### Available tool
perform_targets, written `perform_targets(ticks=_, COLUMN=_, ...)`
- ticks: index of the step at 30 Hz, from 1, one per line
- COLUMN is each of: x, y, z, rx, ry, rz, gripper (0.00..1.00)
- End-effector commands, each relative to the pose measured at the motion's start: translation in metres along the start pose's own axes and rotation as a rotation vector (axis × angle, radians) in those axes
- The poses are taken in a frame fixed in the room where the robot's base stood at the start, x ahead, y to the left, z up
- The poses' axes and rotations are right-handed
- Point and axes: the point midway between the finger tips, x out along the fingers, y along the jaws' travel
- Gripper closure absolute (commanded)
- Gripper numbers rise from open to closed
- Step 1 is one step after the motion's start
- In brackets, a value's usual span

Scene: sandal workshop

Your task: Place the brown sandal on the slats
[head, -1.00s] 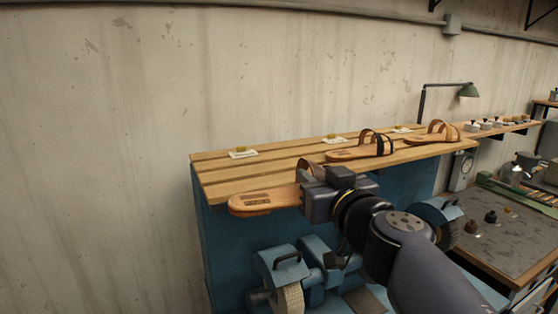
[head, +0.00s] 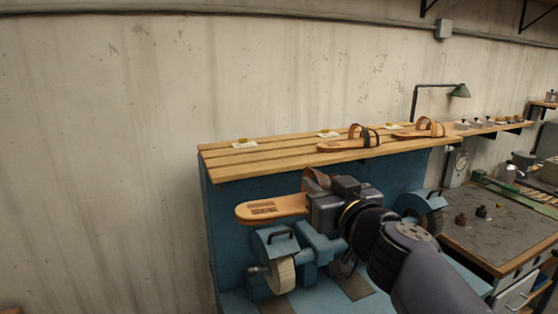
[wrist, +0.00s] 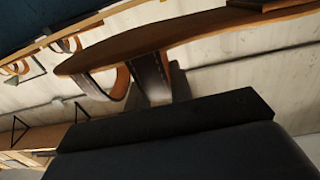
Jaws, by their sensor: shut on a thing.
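The held sandal (head: 272,208) has a tan sole with a dark patch and a brown strap (head: 316,179). My gripper (head: 322,206) is shut on it near the strap, hiding the other end of the sole. The sole points left, roughly level. In the head view it shows below the front edge of the slats (head: 240,162), against the blue machine, apart from the slats. In the wrist view the sole (wrist: 190,36) runs across the top, with its strap (wrist: 150,72) below. The left part of the slats is clear of sandals.
A black-strapped sandal (head: 342,145) and a brown-strapped sandal (head: 424,131) lie on the right part of the slats. Small white cards with yellow pieces (head: 245,143) lie along the back. A blue machine with wheels (head: 282,275) stands below. A workbench (head: 480,235) is at right.

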Motion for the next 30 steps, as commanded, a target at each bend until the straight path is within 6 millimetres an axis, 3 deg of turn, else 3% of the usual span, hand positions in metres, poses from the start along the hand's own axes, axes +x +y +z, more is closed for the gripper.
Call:
perform_targets(ticks=9, x=0.018, y=-0.007, z=0.033, rx=0.004, ry=-0.002, rz=-0.063, gripper=1.00)
perform_targets(ticks=21, x=0.066, y=-0.027, z=0.151, rx=0.005, ry=-0.004, rz=-0.258, gripper=1.00)
perform_targets(ticks=30, x=0.087, y=-0.021, z=0.241, rx=0.005, ry=-0.005, rz=-0.280, gripper=1.00)
